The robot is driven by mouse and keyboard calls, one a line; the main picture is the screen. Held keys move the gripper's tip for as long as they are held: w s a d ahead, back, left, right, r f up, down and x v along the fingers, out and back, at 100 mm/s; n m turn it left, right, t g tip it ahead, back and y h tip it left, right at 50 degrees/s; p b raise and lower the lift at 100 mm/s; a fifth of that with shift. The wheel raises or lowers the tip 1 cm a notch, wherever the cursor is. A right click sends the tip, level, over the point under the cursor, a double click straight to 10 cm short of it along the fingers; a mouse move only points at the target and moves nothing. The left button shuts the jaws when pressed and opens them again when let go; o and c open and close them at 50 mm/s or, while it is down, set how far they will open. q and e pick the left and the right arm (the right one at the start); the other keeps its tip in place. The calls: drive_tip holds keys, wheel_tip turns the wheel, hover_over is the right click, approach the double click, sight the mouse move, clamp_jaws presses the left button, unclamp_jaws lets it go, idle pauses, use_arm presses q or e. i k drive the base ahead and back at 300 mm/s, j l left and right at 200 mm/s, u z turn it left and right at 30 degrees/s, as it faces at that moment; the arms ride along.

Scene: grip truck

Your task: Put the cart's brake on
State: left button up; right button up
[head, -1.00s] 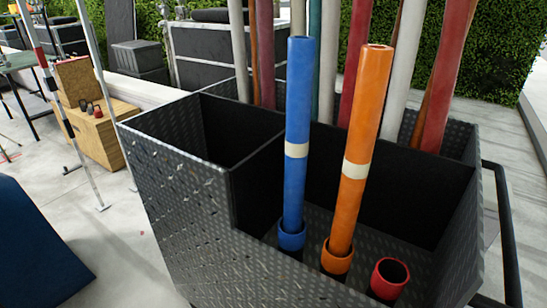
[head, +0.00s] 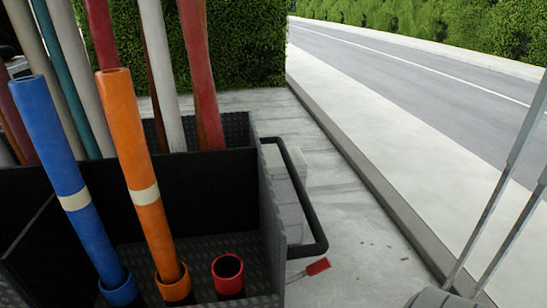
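The cart (head: 190,198) is a dark, diamond-plate metal bin at the left of the head view. A blue tube (head: 62,170) and an orange tube (head: 135,160) stand in matching cups inside it, and a red cup (head: 228,272) beside them is empty. A black bar handle (head: 308,205) sticks out from the cart's right side. A small red tab (head: 318,266) on a thin rod shows low beside the handle; I cannot tell whether it is the brake.
Several long poles (head: 160,60) stand in the cart's rear part. Pale paving (head: 345,190) lies open right of the cart, with a kerb (head: 375,195) and a road (head: 440,85) beyond.

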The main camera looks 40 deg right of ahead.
sight(312, 269)
drive_tip(key=z, duration=1.6)
